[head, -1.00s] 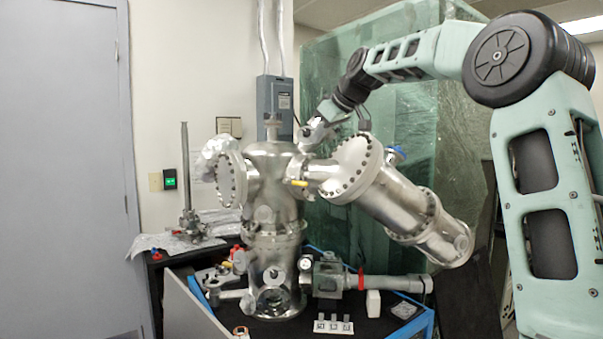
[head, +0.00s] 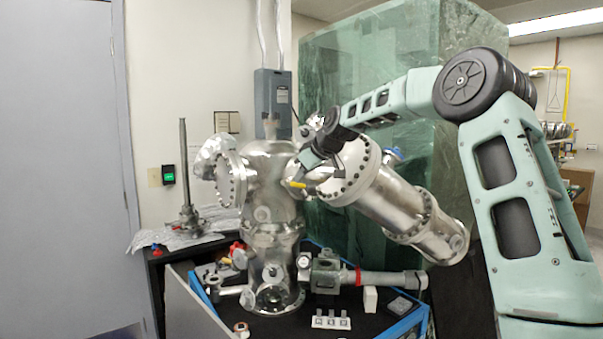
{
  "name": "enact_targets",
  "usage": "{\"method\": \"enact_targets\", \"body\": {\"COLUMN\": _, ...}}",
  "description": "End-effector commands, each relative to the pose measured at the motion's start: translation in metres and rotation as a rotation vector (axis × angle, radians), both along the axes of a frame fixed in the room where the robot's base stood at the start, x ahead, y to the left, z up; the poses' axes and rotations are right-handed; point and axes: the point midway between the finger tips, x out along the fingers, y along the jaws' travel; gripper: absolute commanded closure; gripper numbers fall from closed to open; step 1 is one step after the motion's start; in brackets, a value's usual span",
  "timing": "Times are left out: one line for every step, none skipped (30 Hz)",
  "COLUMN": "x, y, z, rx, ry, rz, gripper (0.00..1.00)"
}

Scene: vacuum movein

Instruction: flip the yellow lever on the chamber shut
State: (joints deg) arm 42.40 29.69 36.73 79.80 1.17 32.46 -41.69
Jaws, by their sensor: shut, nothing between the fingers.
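The metal chamber (head: 271,215) stands upright on the black bench, with flanged arms to its left and right. The small yellow lever (head: 297,184) is on the chamber's right-hand port, short and nearly level in the picture. My gripper (head: 301,175) is shut and empty. It reaches down from the upper right, with its fingertips just above the lever. I cannot tell whether they touch it. My wrist and gripper hide part of the port and flange behind them.
The large flanged cylinder (head: 392,205) slants down to the right, close under my forearm. A metal post (head: 185,180) stands at the left. Small blocks (head: 331,320) lie at the bench front. A green glassy block (head: 400,90) stands behind.

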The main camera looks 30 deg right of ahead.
Motion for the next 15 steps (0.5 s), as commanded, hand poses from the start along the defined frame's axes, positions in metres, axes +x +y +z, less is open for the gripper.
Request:
{"method": "enact_targets", "body": {"x": 0.000, "y": 0.000, "z": -0.001, "rx": 0.000, "ry": 0.000, "rz": 0.000, "gripper": 1.00}}
{"method": "enact_targets", "body": {"x": 0.000, "y": 0.000, "z": -0.001, "rx": 0.000, "ry": 0.000, "rz": 0.000, "gripper": 1.00}}
{"method": "enact_targets", "body": {"x": 0.000, "y": 0.000, "z": -0.001, "rx": 0.000, "ry": 0.000, "rz": 0.000, "gripper": 1.00}}
{"method": "enact_targets", "body": {"x": 0.000, "y": 0.000, "z": -0.001, "rx": 0.000, "ry": 0.000, "rz": 0.000, "gripper": 1.00}}
{"method": "enact_targets", "body": {"x": 0.000, "y": 0.000, "z": -0.001, "rx": 0.000, "ry": 0.000, "rz": 0.000, "gripper": 1.00}}
{"method": "enact_targets", "body": {"x": 0.000, "y": 0.000, "z": -0.001, "rx": 0.000, "ry": 0.000, "rz": 0.000, "gripper": 1.00}}
{"method": "enact_targets", "body": {"x": 0.000, "y": 0.000, "z": -0.001, "rx": 0.000, "ry": 0.000, "rz": 0.000, "gripper": 1.00}}
{"method": "enact_targets", "body": {"x": 0.000, "y": 0.000, "z": -0.001, "rx": 0.000, "ry": 0.000, "rz": 0.000, "gripper": 1.00}}
{"method": "enact_targets", "body": {"x": 0.000, "y": 0.000, "z": -0.001, "rx": 0.000, "ry": 0.000, "rz": 0.000, "gripper": 1.00}}
{"method": "enact_targets", "body": {"x": 0.000, "y": 0.000, "z": -0.002, "rx": 0.000, "ry": 0.000, "rz": 0.000, "gripper": 1.00}}
{"method": "enact_targets", "body": {"x": -0.001, "y": 0.000, "z": -0.003, "rx": 0.000, "ry": 0.000, "rz": 0.000, "gripper": 1.00}}
{"method": "enact_targets", "body": {"x": -0.001, "y": -0.001, "z": -0.006, "rx": 0.000, "ry": 0.001, "rz": 0.000, "gripper": 1.00}}
{"method": "enact_targets", "body": {"x": -0.002, "y": -0.001, "z": -0.008, "rx": 0.000, "ry": 0.001, "rz": 0.000, "gripper": 1.00}}
{"method": "enact_targets", "body": {"x": -0.002, "y": -0.001, "z": -0.010, "rx": 0.000, "ry": 0.001, "rz": 0.000, "gripper": 1.00}}
{"method": "enact_targets", "body": {"x": -0.003, "y": -0.001, "z": -0.014, "rx": 0.000, "ry": 0.001, "rz": 0.000, "gripper": 1.00}}
